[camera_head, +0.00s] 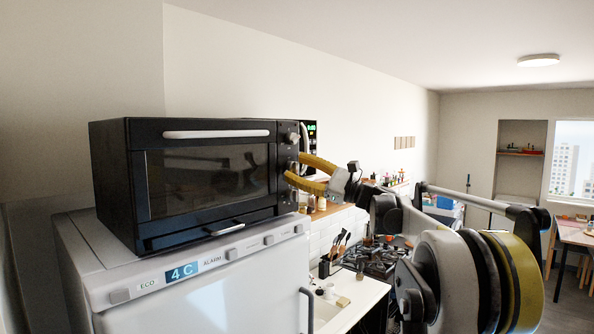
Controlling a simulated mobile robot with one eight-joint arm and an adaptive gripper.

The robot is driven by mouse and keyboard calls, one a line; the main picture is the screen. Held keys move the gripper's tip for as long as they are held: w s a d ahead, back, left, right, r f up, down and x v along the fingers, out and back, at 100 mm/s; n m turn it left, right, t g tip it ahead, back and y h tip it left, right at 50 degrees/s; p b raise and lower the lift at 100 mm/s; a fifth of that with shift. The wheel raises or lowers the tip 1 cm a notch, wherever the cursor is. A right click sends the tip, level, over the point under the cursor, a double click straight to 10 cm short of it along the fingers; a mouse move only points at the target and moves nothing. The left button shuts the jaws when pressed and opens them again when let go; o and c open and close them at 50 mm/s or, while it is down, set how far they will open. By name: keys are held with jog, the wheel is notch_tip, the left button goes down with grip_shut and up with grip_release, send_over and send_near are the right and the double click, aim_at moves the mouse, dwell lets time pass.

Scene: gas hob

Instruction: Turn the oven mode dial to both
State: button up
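A black toaster oven (205,170) stands on top of a white fridge. Its narrow control panel is at the right of its glass door. The upper silver dial (293,137) on the panel is in plain view. My gripper (295,167), with two yellow fingers, reaches in from the right to the middle of this panel. The fingertips are apart, one above the other, at the middle dial, which they largely hide. I cannot tell whether they touch it. A lower dial (290,192) shows partly below the fingers. The dial labels are too small to read.
The white fridge (200,300) has a row of buttons and a "4 C" display along its front top edge. A microwave with a green display (311,127) is just behind the oven. The gas hob (370,258) and counter lie below my arm.

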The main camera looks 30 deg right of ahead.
jog(key=shift+f, duration=0.1)
jog(key=v, duration=1.2)
